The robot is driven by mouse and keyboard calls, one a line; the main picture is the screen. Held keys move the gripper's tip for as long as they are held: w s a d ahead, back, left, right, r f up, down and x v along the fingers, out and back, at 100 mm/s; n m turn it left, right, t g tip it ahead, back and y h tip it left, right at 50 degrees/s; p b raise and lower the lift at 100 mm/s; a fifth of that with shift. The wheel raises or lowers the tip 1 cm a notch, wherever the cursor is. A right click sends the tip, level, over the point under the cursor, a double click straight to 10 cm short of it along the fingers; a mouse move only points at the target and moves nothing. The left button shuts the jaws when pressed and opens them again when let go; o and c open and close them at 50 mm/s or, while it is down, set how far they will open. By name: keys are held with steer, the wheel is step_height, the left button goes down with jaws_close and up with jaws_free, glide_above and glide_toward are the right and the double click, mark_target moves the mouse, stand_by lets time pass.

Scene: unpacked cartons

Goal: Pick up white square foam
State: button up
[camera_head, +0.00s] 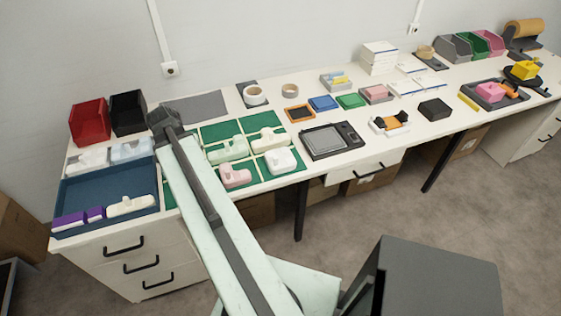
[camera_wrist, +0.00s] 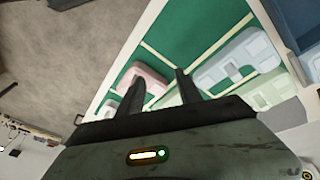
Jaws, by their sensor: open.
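In the head view a white, blocky square foam piece (camera_head: 281,160) lies in the front right compartment of the green-floored tray (camera_head: 259,181). A pink piece (camera_head: 235,177), a light green piece (camera_head: 228,148) and a cream piece (camera_head: 268,139) lie in compartments beside it. In the wrist view my gripper (camera_wrist: 157,82) is open, with two dark fingers apart and nothing seen between them. The pink piece (camera_wrist: 149,77) shows beyond the fingers, and a pale blue piece (camera_wrist: 236,60) is to the right. A whitish piece at the left finger (camera_wrist: 111,106) is only partly visible. My arm hides the tray's left part in the head view.
A dark blue tray (camera_head: 70,193) with purple and cream pieces is at left, with red (camera_head: 90,122) and black bins (camera_head: 128,112) behind. A scale-like device (camera_head: 331,140) stands right of the green tray. Tape rolls and small boxes fill the back.

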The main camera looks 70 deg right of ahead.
steer(key=s+d+m+g, duration=0.1)
steer(key=s+d+m, duration=0.6)
steer(key=s+d, duration=0.5)
steer(key=m+g, duration=0.1)
steer(key=m, duration=0.2)
glide_above(277, 157)
steer(key=w+a, duration=0.2)
steer(key=b+x, duration=0.8)
steer(key=shift+w+d, duration=0.2)
steer(key=shift+d, duration=0.15)
steer(key=shift+r, duration=0.2)
jaws_close()
